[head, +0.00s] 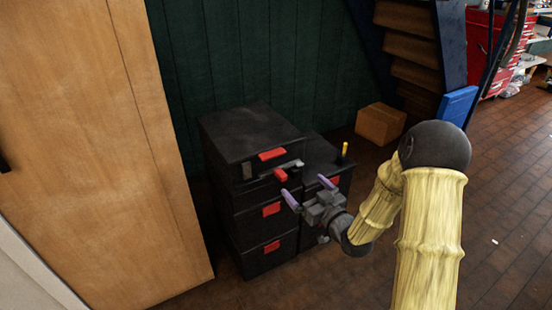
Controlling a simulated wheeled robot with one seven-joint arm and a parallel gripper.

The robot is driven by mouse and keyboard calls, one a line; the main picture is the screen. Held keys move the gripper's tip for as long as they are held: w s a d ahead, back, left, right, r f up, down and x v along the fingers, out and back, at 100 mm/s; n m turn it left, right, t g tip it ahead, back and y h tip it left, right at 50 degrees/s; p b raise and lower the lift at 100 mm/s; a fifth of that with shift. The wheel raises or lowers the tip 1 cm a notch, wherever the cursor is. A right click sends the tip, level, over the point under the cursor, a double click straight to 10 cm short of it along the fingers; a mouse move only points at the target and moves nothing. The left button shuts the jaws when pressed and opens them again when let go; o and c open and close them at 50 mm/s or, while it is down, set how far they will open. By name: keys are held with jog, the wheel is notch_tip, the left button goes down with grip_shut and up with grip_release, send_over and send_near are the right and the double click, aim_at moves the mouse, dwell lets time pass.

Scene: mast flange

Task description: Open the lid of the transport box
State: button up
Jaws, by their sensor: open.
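A black transport box (245,128) sits on top of the left stack of black boxes in the head view. Its lid looks shut. A red latch (272,154) shows on its front, with another red piece (280,174) just below it. My gripper (308,191) is in front of the stacks, near the right front corner of the top box. Its two purple-tipped fingers are apart, with nothing seen between them. I cannot tell whether a fingertip touches the box. My gripper and arm hide part of the right stack.
A lower stack of black boxes (318,150) stands to the right, with a small yellow upright object (345,149) on top. A wooden cabinet (110,150) stands close at the left. A cardboard box (380,123) lies behind by wooden stairs (405,45).

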aim_at(275, 157)
jog(key=b+x, duration=0.1)
jog(key=x, duration=1.6)
jog(key=shift+a, duration=0.1)
jog(key=shift+c, duration=0.2)
